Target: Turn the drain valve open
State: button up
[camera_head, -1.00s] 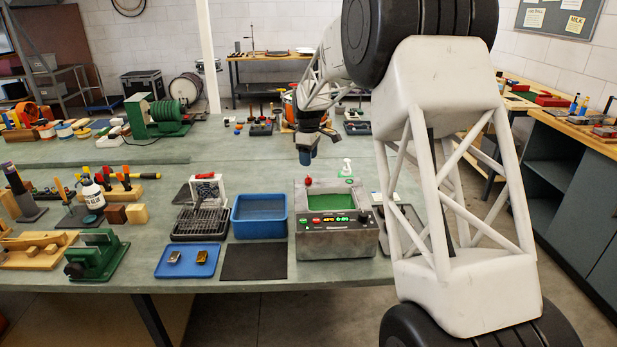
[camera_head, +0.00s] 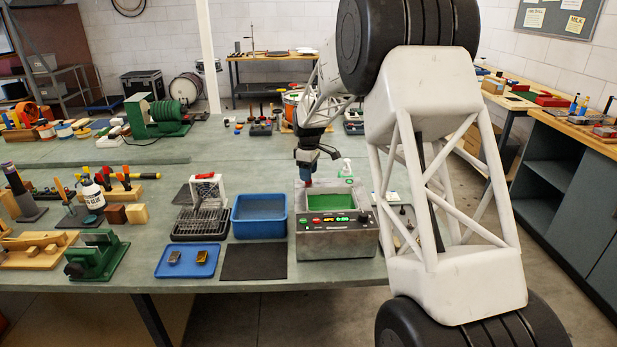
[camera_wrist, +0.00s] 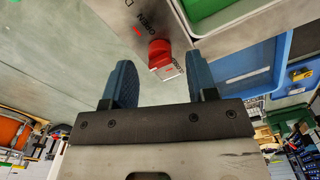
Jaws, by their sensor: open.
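The drain valve's red handle (camera_wrist: 160,53) shows in the wrist view on the side of the grey tank unit (camera_head: 335,243), with lettering beside it that includes "OPEN". A white and red label sits by the handle. My gripper (camera_wrist: 159,68) has its two blue fingers apart, one on each side of the handle. The handle appears to lie at or just beyond the fingertips; I cannot tell whether either finger touches it. In the head view my gripper (camera_head: 306,178) points down at the unit's back left corner, largely covering the handle.
The unit has a green basin (camera_head: 330,202) and a front button panel. A blue tub (camera_head: 259,232) stands close on its left, then a wire rack (camera_head: 200,222). A pump bottle (camera_head: 346,168) stands behind. A blue tray (camera_head: 187,271) and dark mat (camera_head: 253,272) lie in front.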

jog(key=shift+f, duration=0.95)
jog(key=shift+c, duration=0.2)
jog(key=c, duration=0.9)
